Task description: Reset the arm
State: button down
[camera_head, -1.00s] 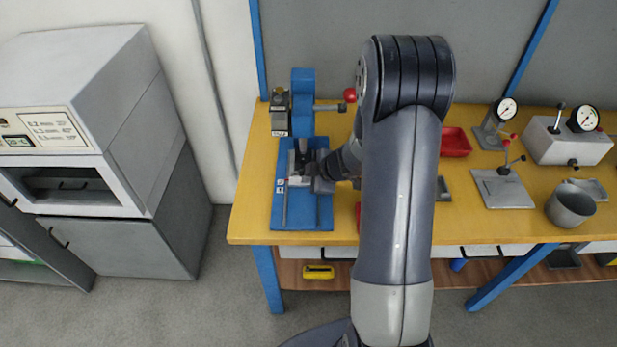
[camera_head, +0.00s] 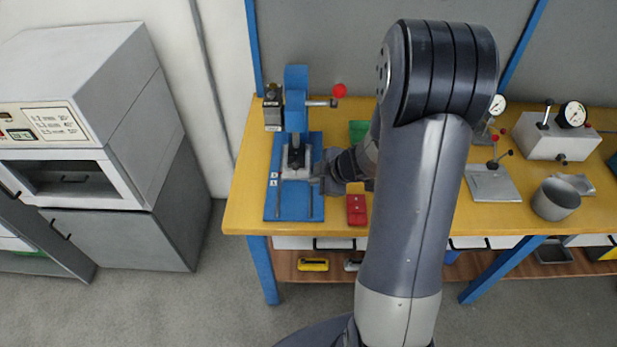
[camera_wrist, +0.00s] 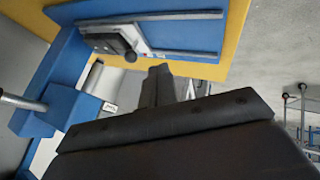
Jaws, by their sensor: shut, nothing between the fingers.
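My gripper (camera_head: 322,182) is at the right side of the blue press (camera_head: 296,100), above the table, and my wrist and forearm reach to it from the right. Its tips are small and partly hidden in the head view, so I cannot tell whether they touch the press. In the wrist view my gripper (camera_wrist: 160,82) shows as two dark fingers close together, with nothing between them. The blue press base (camera_wrist: 190,35) with its grey fixture (camera_wrist: 118,40) lies beyond the fingers there.
The yellow table (camera_head: 240,190) holds a red box (camera_head: 356,210) close to my gripper, a green bin (camera_head: 358,131), a gauge fixture (camera_head: 490,182), a metal cup (camera_head: 556,200) and a grey gauge box (camera_head: 556,137). A grey oven (camera_head: 85,110) stands left. My arm hides the table's middle.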

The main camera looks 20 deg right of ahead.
jog(key=v, duration=0.2)
jog(key=shift+s+d+r, duration=0.1)
jog(key=shift+s+r, duration=0.1)
